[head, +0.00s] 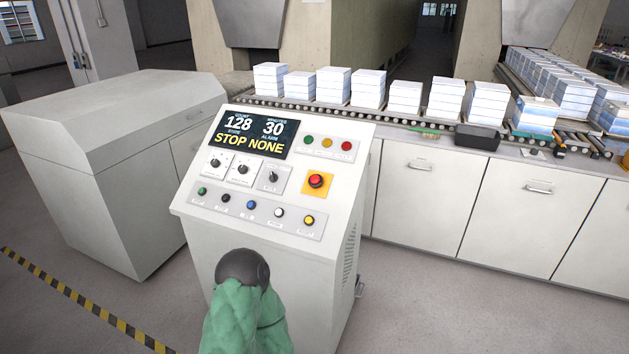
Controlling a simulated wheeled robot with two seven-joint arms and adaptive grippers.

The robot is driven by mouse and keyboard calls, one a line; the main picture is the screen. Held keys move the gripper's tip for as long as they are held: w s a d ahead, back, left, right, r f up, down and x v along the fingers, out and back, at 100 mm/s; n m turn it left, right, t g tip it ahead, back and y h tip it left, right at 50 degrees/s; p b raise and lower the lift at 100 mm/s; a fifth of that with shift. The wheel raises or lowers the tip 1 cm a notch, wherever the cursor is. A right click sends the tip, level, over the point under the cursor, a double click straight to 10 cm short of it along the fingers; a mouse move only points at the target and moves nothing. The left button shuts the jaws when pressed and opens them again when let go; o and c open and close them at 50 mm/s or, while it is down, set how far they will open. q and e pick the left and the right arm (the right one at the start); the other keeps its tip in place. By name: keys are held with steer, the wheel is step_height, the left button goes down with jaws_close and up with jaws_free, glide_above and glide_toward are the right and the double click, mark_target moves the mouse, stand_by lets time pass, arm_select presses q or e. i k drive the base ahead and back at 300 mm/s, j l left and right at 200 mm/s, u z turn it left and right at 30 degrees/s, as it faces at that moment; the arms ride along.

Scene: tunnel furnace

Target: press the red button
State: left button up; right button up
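The red button (316,181) is a round mushroom-shaped button on a yellow square plate, on the right part of the sloped console (345,205). Nothing covers it. A smaller red round piece (346,146) sits above it in a row with a green and a yellow one. Part of one of my arms, green with a dark rounded joint, shows at the bottom in front of the console, below and left of the red button. No gripper fingers show in the head view.
The console has a display (251,132) reading "128", "30" and "STOP NONE", several knobs and a lower row of buttons (251,206). White cabinets (420,195) and a roller conveyor with paper-like stacks (333,85) stand behind. Floor is clear at right.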

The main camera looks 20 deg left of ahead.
mark_target(314, 180)
steer(key=i+j, duration=0.1)
steer(key=j, duration=0.4)
steer(key=i+j, duration=0.1)
steer(key=j, duration=0.35)
steer(key=i+j, duration=0.15)
steer(key=j, duration=0.35)
steer(key=i+j, duration=0.1)
steer(key=j, duration=0.4)
steer(key=i+z, duration=0.1)
